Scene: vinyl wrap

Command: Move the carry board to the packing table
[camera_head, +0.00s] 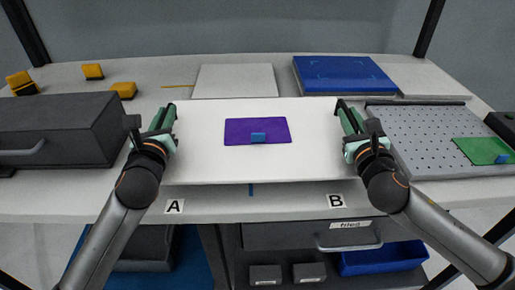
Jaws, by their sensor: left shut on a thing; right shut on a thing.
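The carry board (215,165) is a wide white board in the middle of the head view. My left gripper (165,120) is shut on the board's left edge. My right gripper (346,115) is shut on the board's right edge. The board looks level; whether it touches the surface below is hard to tell. I cannot tell which surface is the packing table.
A dark drawer box (60,125) stands left, with several yellow-orange blocks (93,71) behind it. A pale panel (235,80) and a blue slab (345,74) lie behind the board. A perforated grey plate (425,135) with a green sheet (482,150) is right. Labels A (174,206) and B (336,201) mark the front edge.

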